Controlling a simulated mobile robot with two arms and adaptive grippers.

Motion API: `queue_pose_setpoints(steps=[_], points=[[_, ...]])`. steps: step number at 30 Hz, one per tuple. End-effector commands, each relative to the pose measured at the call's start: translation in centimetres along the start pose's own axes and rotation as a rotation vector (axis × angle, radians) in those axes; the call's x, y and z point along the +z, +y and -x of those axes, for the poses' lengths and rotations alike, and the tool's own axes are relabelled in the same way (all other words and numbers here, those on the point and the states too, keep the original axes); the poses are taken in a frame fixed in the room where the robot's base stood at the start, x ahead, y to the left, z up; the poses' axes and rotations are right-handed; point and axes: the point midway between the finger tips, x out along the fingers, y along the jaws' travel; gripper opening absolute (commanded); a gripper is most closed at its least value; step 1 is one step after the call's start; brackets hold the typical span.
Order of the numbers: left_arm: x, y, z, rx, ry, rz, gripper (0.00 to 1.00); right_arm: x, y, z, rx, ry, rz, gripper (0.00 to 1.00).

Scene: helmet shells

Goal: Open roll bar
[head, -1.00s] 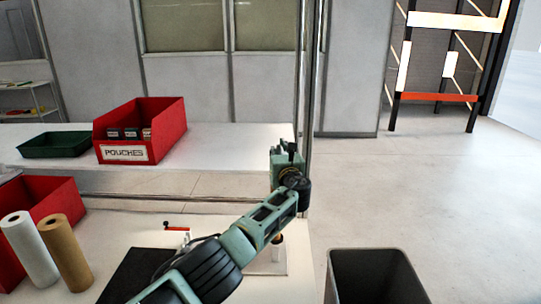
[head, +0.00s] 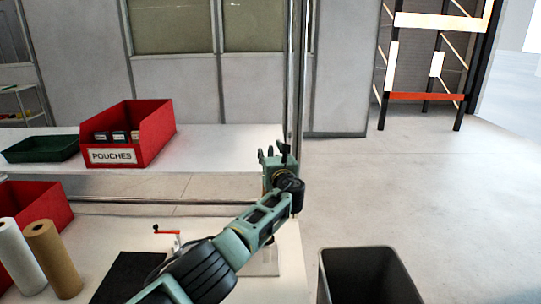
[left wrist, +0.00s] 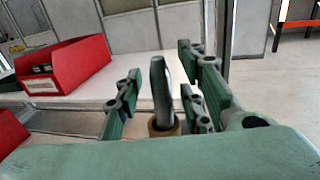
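My left gripper (head: 275,155) is above the right end of the near white table, its fingers upward and apart. In the left wrist view, the left gripper's fingers (left wrist: 158,104) stand apart on both sides of a grey upright piece (left wrist: 159,85) with a brown ring (left wrist: 165,126) at its foot. I cannot tell whether they touch it, or whether it is the roll bar. A small red crank handle (head: 167,231) stands on the near table behind my left forearm. My arm hides much of that spot. My right gripper is not in view.
A red box labelled POUCHES (head: 150,135) and a green tray (head: 40,149) stand on the far table. A white roll (head: 20,255) and a brown roll (head: 52,260) stand at the left, beside a black mat (head: 128,278). A dark bin (head: 368,262) stands at the right.

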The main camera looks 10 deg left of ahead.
Motion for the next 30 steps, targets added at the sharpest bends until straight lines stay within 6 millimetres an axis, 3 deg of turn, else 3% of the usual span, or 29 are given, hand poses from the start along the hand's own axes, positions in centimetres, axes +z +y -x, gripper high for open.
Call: queue_pose_setpoints(steps=[14,20,30], points=[[0.1,-0.1,1.0,-0.003,-0.005,0.002,0.36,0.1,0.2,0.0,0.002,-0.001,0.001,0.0],[0.1,0.0,2.7,-0.002,-0.004,0.002,0.36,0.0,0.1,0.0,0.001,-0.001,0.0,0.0],[0.0,0.0,7.2,-0.003,-0.002,0.002,0.36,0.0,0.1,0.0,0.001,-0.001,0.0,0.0]])
